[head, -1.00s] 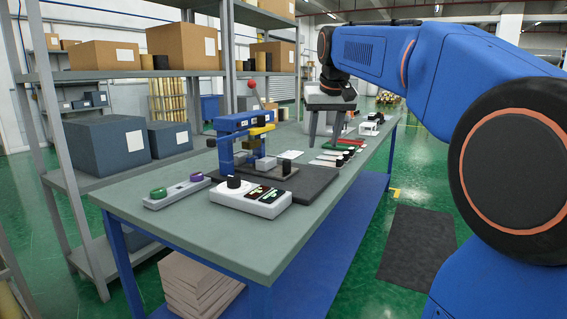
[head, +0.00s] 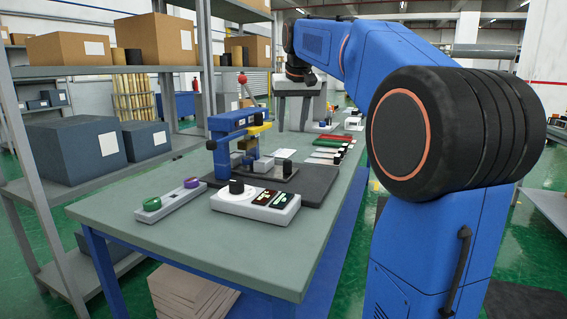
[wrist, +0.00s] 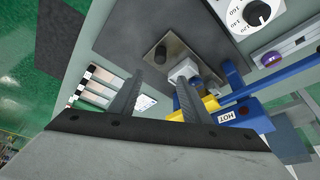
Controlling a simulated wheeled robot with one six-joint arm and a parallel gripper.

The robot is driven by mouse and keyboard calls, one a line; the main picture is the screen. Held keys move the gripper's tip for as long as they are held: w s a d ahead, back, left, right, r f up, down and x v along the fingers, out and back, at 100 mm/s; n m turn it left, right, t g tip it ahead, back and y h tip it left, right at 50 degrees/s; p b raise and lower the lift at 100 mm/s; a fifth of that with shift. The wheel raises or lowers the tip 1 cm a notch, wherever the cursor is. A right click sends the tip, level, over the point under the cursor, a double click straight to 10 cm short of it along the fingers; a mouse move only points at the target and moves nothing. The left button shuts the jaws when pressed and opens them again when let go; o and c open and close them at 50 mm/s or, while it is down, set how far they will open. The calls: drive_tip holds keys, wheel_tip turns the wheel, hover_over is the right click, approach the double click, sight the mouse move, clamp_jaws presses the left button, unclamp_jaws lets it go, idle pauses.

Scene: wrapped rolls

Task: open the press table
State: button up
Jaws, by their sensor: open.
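The blue press (head: 226,124) stands on a dark mat (head: 312,184) on the bench, with a yellow part under its upper arm and a red ball (head: 242,78) above it. A flat grey metal plate (head: 272,176) with a dark upright knob (head: 287,168) lies at its base. In the wrist view the plate (wrist: 178,48) and knob (wrist: 160,53) lie beyond my fingertips, beside a pale block (wrist: 183,71) and the press's HOT label (wrist: 227,117). My gripper (head: 291,127) is open and empty. In the wrist view its fingers (wrist: 158,80) point toward the plate, apart from the knob.
A white control box with a dial (head: 255,203) and a button box (head: 170,200) sit at the front of the bench. Coloured strips (head: 333,148) lie right of the mat. A shelf of boxes (head: 85,150) stands left. Bare bench (head: 200,235) lies in front.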

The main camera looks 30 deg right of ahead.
sight(288, 161)
drive_tip(key=x, duration=1.6)
drive_tip(key=shift+s+f, duration=0.1)
drive_tip(key=shift+f, duration=0.05)
